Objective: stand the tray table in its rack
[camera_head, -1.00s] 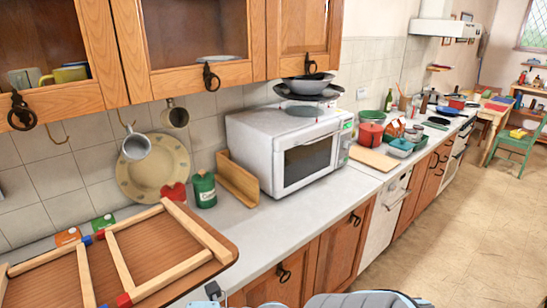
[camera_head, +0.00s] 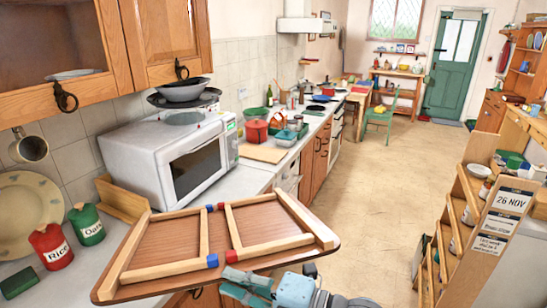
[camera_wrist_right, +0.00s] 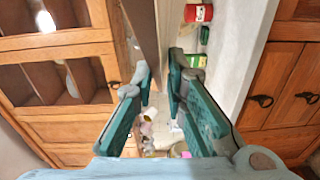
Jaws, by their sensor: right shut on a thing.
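The tray table (camera_head: 166,242) is a brown wooden board with rounded corners and pale folded leg frames with red and blue ends on top. In the head view it is roughly level, in front of the microwave and overlapping the counter edge. My right gripper (camera_head: 246,281) is shut on its near edge; in the wrist view, the board (camera_wrist_right: 147,32) runs edge-on between the teal fingers (camera_wrist_right: 161,88). A stepped wooden rack-like stand (camera_head: 456,225) with slats is at the right; I cannot tell if it is the tray's rack. My left gripper is not in view.
The microwave (camera_head: 172,150), a red canister (camera_head: 50,246), a green canister (camera_head: 87,223) and a wooden holder (camera_head: 122,199) stand on the counter left. Wall cupboards (camera_head: 62,45) hang above. Open floor (camera_head: 365,190) lies between the counter and the stand.

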